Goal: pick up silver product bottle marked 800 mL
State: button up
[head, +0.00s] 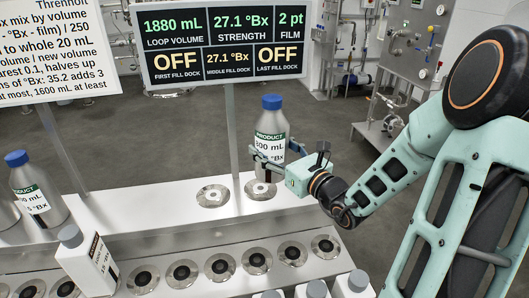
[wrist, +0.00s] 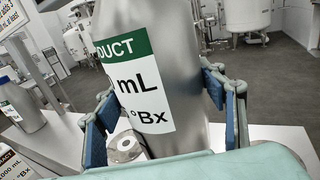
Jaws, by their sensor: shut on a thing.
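A silver product bottle (head: 271,125) with a blue cap and green-and-white label is upright in my gripper (head: 270,160). The label looks like 800 mL in the head view, but its first digit is not sharp. In the wrist view the bottle (wrist: 185,90) fills the middle, with a blue-padded finger touching or close on each side; its cap is out of frame. My gripper is shut around the lower half of the bottle. Its base is just over a round metal dock (head: 261,189); I cannot tell whether they touch.
Another blue-capped silver bottle (head: 38,190) stands at the left. A white, grey-capped bottle (head: 88,262) is at the front left, with several grey caps at the bottom right. An empty dock (head: 213,195) is beside the held bottle. A display panel (head: 222,42) on a post stands behind.

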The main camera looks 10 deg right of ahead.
aim_at(282, 145)
jog(key=s+r, duration=0.1)
jog(key=s, duration=0.1)
jog(key=s+d+r, duration=0.1)
jog(key=s, duration=0.1)
jog(key=s+d+r, duration=0.1)
jog(key=shift+s+d, duration=0.2)
jog(key=shift+s, duration=0.2)
jog(key=shift+s+d+r+b, duration=0.15)
jog(key=shift+s+d+r, duration=0.05)
jog(key=shift+s, duration=0.3)
jog(key=shift+s+d+r+b, duration=0.15)
jog(key=shift+s+r, duration=0.05)
jog(key=shift+s, duration=0.3)
